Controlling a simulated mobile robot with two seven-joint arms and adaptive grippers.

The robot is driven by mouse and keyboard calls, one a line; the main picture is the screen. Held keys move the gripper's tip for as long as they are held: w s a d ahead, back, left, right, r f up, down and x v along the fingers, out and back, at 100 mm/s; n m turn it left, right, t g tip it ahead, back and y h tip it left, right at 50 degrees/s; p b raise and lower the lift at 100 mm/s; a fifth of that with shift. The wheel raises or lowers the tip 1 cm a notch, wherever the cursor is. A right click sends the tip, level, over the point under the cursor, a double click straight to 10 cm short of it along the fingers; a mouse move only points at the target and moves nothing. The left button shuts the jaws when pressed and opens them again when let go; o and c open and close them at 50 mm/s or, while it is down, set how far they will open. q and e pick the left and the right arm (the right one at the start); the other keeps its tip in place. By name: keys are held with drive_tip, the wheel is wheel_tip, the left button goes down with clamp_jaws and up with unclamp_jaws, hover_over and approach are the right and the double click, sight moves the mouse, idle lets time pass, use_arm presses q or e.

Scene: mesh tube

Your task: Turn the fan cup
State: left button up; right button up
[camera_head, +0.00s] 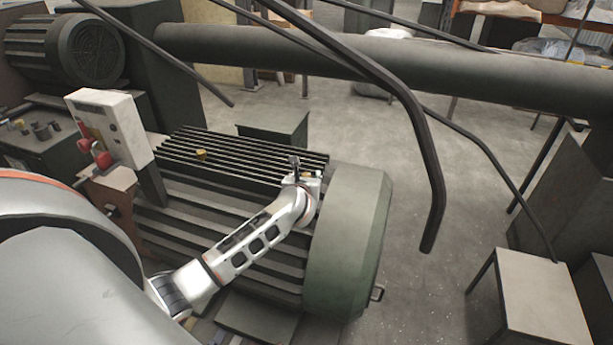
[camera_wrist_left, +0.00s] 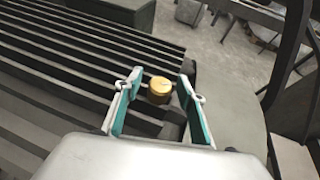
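A ribbed dark motor housing (camera_head: 235,150) lies across the middle of the head view, with a rounded green end cover (camera_head: 348,240) at its right end. My left gripper (camera_head: 305,172) is over the ribs close to that cover. In the left wrist view its two teal-padded fingers (camera_wrist_left: 160,98) are spread apart. A small round gold cap (camera_wrist_left: 159,90) shows between them near the end of the ribs, with gaps on both sides. A small gold piece (camera_head: 201,154) sits on the ribs further left in the head view; I cannot tell whether it is the same one. My right gripper is not in view.
A light box with red knobs (camera_head: 110,130) stands at the left. A thick dark pipe (camera_head: 400,70) crosses the back, and a bent dark bar (camera_head: 420,150) hangs at the right. The concrete floor right of the housing (camera_head: 440,285) is clear.

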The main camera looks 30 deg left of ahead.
use_arm(q)
clamp_jaws()
drive_tip(key=shift+m+h, duration=0.3)
drive_tip(key=shift+h, duration=0.1)
